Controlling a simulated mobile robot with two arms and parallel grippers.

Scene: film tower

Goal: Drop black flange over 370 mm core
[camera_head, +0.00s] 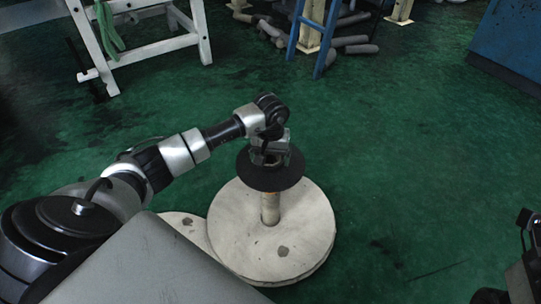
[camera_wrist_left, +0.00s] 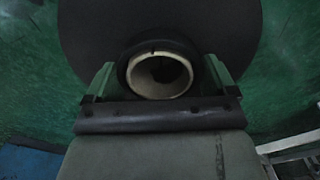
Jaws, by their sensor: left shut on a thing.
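A black flange (camera_head: 270,178) is a round disc with a raised collar, seen in the head view just above the upright core. My left gripper (camera_head: 270,150) is shut on the collar of the flange. The pale core (camera_head: 270,209) stands upright on a round whitish base and its upper part is hidden under the flange. In the left wrist view the black flange (camera_wrist_left: 85,35) fills the top, and the open end of the core (camera_wrist_left: 160,77) shows within the collar hole, between the fingers of my left gripper (camera_wrist_left: 160,85). How far down the core the flange sits is unclear.
The whitish round base (camera_head: 310,235) rests on the green floor beside another pale disc (camera_head: 187,226). A white frame table (camera_head: 150,45) stands at the back left. Blue ladder legs (camera_head: 328,40) and scattered grey rolls (camera_head: 350,41) are behind.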

